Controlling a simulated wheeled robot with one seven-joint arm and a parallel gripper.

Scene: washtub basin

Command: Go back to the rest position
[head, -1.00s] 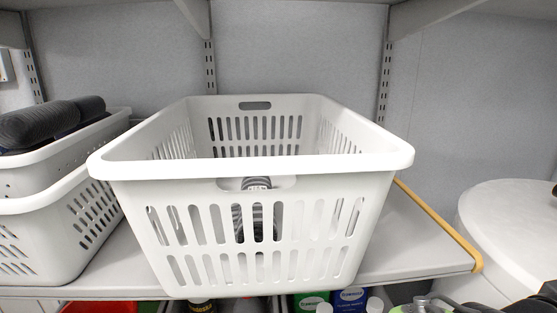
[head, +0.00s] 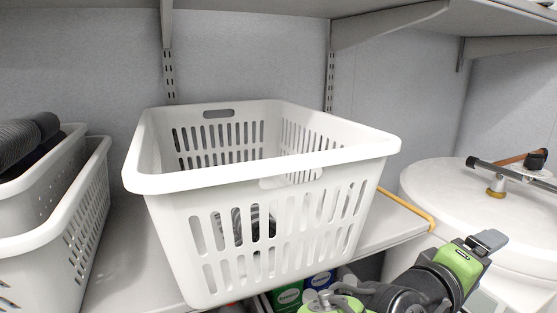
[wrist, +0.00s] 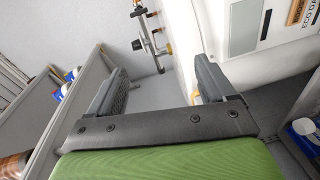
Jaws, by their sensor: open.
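My gripper (head: 488,241) is at the lower right of the head view, to the right of the white basket and in front of the round white lid. In the wrist view my gripper (wrist: 160,82) shows its two grey fingers apart, with nothing between them. The white slotted basket (head: 265,178) stands on the grey shelf. A dark ribbed object (head: 246,222) shows through its front slots; most of it is hidden.
Another white basket (head: 62,222) with a dark grey roll (head: 28,138) stands at the left. A round white lid (head: 455,195) with a metal fitting is at the right. Bottles and boxes (head: 290,297) sit below the shelf. A shelf bracket (head: 390,28) hangs above.

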